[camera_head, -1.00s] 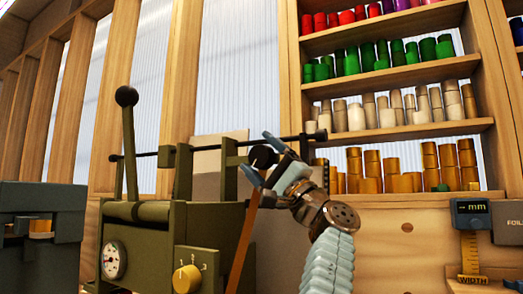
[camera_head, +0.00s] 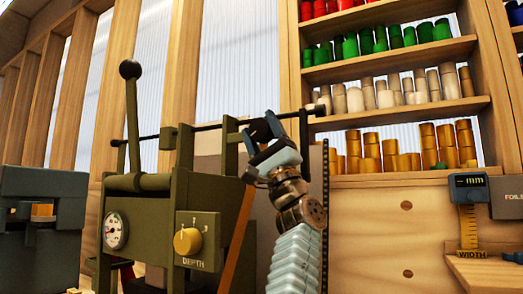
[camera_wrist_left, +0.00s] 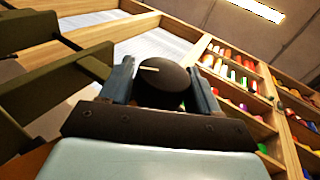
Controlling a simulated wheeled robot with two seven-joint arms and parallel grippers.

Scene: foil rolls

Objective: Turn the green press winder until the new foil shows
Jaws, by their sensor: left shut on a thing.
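The green press (camera_head: 165,240) stands at left centre in the head view, with an upright black-knobbed lever (camera_head: 131,110). The winder's dark round knob (camera_head: 260,130) is at the right end of the press frame. It fills the middle of the left wrist view (camera_wrist_left: 165,85), with a short pale mark on its face. My left gripper (camera_head: 268,140) is shut on this knob, one finger on each side. Its wrist hangs below the knob. A brown-orange strip (camera_head: 239,240) slants down the press's right side. I cannot tell whether it is new foil. My right gripper is not in view.
A yellow depth dial (camera_head: 187,241) and a round gauge (camera_head: 116,230) sit on the press front. A wooden shelf (camera_head: 400,113) with foil rolls stands behind at right. A grey machine (camera_head: 45,220) is at left. A width gauge (camera_head: 468,215) is at right.

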